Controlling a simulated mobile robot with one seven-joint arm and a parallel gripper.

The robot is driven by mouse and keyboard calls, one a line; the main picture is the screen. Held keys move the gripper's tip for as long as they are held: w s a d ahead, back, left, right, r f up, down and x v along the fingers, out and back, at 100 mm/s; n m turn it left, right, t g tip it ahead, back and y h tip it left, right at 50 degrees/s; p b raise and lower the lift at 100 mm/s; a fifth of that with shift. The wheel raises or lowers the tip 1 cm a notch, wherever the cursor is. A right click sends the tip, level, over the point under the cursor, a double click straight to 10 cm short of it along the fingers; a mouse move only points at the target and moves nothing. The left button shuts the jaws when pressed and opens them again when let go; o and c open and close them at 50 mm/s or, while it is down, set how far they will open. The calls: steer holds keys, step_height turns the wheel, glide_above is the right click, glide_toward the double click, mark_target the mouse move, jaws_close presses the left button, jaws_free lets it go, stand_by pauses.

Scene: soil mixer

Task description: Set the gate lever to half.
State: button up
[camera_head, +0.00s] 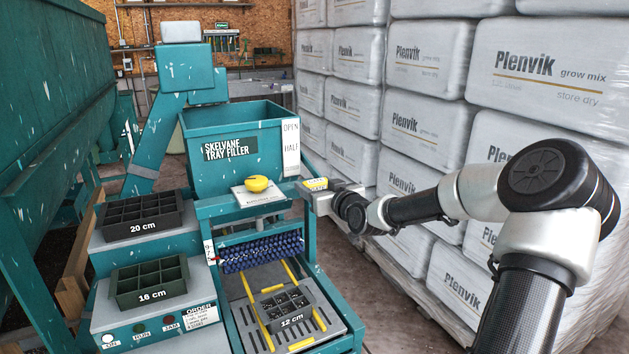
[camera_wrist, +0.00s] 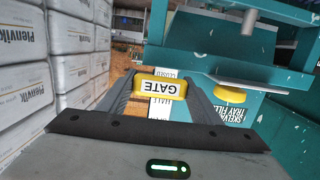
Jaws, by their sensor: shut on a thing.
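The gate lever's yellow handle (camera_head: 315,183) sticks out at the right side of the teal tray filler hopper (camera_head: 235,150). It also shows in the wrist view as a yellow block marked GATE (camera_wrist: 166,86), between the two fingers. My gripper (camera_head: 318,190) is shut on this handle. The white scale plate (camera_head: 291,147) reads OPEN at the top and HALF lower down. In the head view the handle sits below the HALF word.
A yellow mushroom button (camera_head: 256,184) on a white box is just left of the handle. Stacked white Plenvik bags (camera_head: 420,120) stand close on the right.

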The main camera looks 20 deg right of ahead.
steer(key=shift+g, duration=0.8)
steer(key=r+p, duration=0.4)
steer(key=shift+s+r+p, duration=0.2)
steer(key=shift+r+p, duration=0.05)
steer(key=shift+p, duration=0.15)
steer(key=shift+r+g+p, duration=0.4)
steer(key=shift+p, duration=0.6)
steer(key=shift+f, duration=0.1)
steer(key=o, duration=1.5)
steer(key=shift+s, duration=0.1)
